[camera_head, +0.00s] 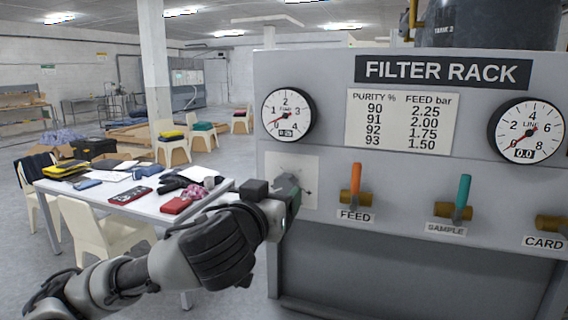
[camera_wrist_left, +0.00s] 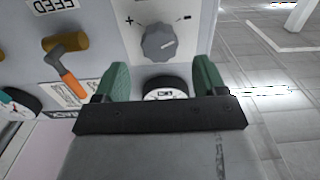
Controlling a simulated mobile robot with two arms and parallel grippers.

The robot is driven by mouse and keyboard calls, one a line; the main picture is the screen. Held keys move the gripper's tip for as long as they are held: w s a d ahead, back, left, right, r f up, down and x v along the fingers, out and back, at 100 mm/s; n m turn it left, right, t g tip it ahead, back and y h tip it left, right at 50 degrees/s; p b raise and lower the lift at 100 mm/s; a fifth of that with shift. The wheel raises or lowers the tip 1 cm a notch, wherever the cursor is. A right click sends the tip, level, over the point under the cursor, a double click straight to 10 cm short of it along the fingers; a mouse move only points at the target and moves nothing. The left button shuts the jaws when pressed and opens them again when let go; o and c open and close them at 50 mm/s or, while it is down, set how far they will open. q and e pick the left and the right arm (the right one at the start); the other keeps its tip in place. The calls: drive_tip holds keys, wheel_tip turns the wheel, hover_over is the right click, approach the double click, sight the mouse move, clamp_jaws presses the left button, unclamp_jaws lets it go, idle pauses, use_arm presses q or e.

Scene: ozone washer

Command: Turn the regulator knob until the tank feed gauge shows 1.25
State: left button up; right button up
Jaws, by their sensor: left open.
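The regulator knob (camera_wrist_left: 158,42) is a grey ridged dial on a white plate with plus and minus marks, in the left wrist view. In the head view the left gripper (camera_head: 288,192) is in front of the white plate (camera_head: 306,163). The left round gauge (camera_head: 289,113) above the plate has its red needle near 0; its small display is hard to read. My right gripper is not in view.
The orange feed lever (camera_head: 356,178) and teal sample lever (camera_head: 462,192) stick out right of the plate. A second gauge (camera_head: 526,131) reads 0.0. A purity chart (camera_head: 404,122) hangs between the gauges. A cluttered white table (camera_head: 150,207) stands left of the rack.

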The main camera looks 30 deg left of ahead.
sight(283, 186)
use_arm(q)
drive_tip(key=p+x, duration=0.1)
drive_tip(key=x, duration=0.4)
drive_tip(key=shift+w+a, duration=0.1)
drive_tip(key=shift+w, duration=0.2)
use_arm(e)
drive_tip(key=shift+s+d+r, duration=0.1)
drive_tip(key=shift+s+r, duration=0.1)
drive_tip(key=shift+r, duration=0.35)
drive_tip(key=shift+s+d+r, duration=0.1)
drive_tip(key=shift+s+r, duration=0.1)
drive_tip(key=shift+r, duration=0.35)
use_arm(q)
drive_tip(key=shift+s, duration=0.1)
drive_tip(key=c, duration=0.9)
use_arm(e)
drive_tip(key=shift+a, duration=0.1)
